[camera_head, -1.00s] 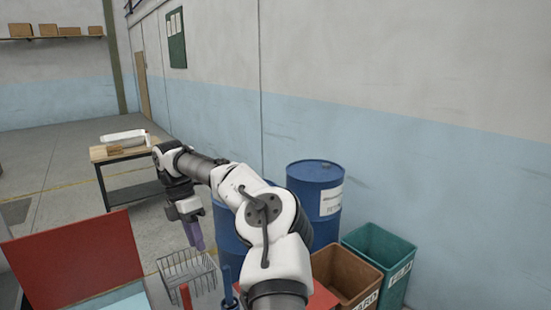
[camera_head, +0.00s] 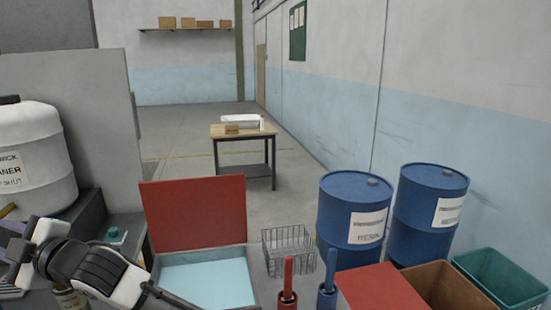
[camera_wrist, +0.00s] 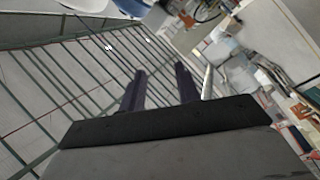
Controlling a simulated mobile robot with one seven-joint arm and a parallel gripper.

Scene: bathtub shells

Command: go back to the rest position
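My gripper (camera_wrist: 160,82) shows in the wrist view as two dark fingers with a gap between them and nothing held there. In the head view my arm reaches into the lower left, and the gripper (camera_head: 14,252) is at the left edge, partly cut off. It is in front of and below the large white cleaner tank (camera_head: 34,165). The wrist view behind the fingers is tilted, with a green-framed grid of bars (camera_wrist: 75,85) on the left.
A red-lidded open box (camera_head: 195,212) with a pale blue inside stands beside my arm. Right of it are a wire basket (camera_head: 289,250), blue drums (camera_head: 352,212) and bins (camera_head: 500,278). A table (camera_head: 243,132) bearing a white piece (camera_head: 240,121) stands farther back, with open floor around it.

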